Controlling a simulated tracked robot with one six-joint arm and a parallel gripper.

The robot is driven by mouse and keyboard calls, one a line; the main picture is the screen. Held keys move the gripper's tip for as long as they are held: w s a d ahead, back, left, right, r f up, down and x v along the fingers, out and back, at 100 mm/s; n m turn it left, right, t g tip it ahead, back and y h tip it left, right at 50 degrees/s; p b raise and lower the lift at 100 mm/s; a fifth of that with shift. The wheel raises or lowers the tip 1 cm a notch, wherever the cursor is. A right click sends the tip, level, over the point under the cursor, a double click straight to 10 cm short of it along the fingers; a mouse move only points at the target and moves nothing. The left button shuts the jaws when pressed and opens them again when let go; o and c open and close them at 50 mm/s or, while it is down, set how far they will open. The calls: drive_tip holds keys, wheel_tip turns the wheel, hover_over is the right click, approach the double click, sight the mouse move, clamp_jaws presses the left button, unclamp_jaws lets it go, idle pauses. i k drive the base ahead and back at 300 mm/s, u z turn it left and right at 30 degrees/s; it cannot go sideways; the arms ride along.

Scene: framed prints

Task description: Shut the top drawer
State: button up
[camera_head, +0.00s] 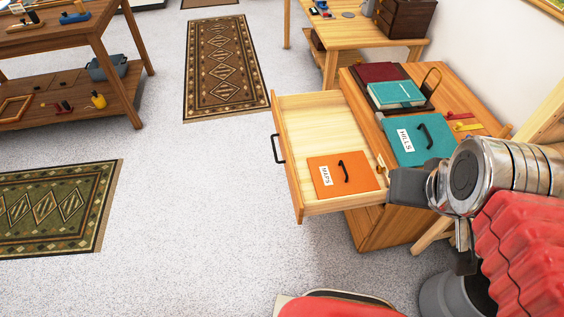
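The top drawer (305,115) is pulled well out of the wooden cabinet (385,228), toward the left. Its front panel carries a black handle (277,149) on the outer face. An orange folder or box (334,183) labelled MAPS, with a black handle, lies inside the drawer's near end. My gripper (388,180) is at the near right of the drawer, beside the orange item and over the cabinet edge in the picture. Its fingers are small and partly hidden by my wrist, so I cannot tell their opening or any contact.
On the cabinet top are a teal HILLS case (420,138), a teal book (397,93), and a dark red item (378,72). A wooden table (335,32) stands behind, a workbench (75,35) at upper left. Carpeted floor left of the drawer is clear, with patterned rugs (225,65).

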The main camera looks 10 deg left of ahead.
sight(309, 125)
drive_tip(key=k, duration=0.2)
drive_tip(key=u, duration=1.45)
drive_tip(key=i, duration=2.3)
drive_tip(key=z, duration=0.05)
